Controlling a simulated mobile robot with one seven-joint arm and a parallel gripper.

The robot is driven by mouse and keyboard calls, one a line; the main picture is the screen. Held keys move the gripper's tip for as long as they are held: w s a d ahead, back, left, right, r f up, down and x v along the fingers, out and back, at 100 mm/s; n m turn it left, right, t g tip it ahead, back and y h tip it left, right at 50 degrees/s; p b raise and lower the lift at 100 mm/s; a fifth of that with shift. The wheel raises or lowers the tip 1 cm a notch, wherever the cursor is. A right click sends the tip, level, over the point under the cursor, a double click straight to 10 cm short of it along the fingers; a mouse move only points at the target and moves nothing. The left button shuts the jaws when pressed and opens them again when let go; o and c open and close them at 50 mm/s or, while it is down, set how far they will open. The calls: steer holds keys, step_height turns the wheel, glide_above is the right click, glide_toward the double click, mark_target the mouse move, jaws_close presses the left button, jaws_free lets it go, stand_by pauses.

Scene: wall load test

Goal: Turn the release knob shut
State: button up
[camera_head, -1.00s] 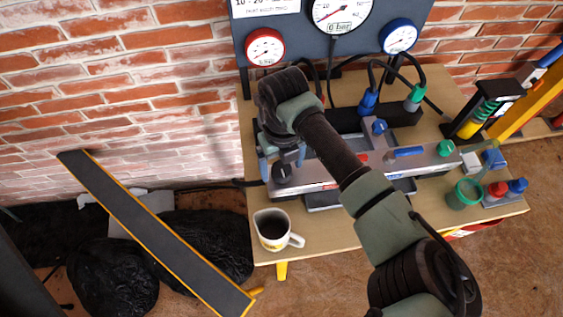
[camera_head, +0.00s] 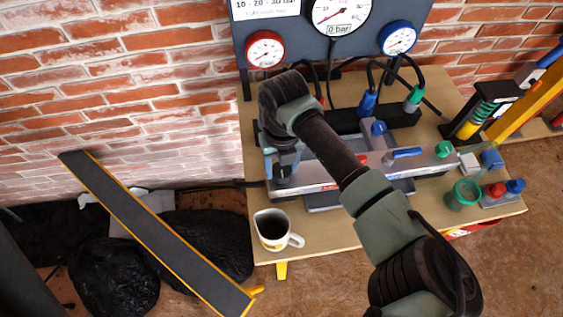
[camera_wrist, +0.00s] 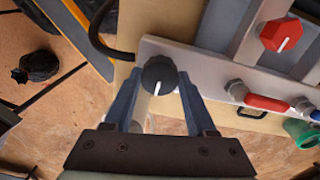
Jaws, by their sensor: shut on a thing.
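A round black knob (camera_wrist: 158,76) sits at the end of the grey metal block (camera_wrist: 190,62); I take it for the release knob. Its white pointer line points down in the wrist view, slightly to the left. My gripper (camera_wrist: 158,88) is shut on it, with one blue-grey finger on each side. In the head view my gripper (camera_head: 284,172) is at the left end of the block (camera_head: 330,178) and hides the knob.
A red knob (camera_wrist: 281,35) and a red lever (camera_wrist: 268,103) are near it in the wrist view. A mug (camera_head: 272,232) stands at the table's front left corner. A green cup (camera_head: 463,195) is at the right. Gauges (camera_head: 340,12) are behind; the big one reads 0 bar.

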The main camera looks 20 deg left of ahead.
mark_target(283, 169)
steer(key=o, duration=1.4)
steer(key=shift+c, duration=0.2)
steer(key=shift+r, duration=0.1)
step_height(283, 169, up, 13)
steer(key=b, duration=0.1)
steer(key=shift+w+d, duration=0.1)
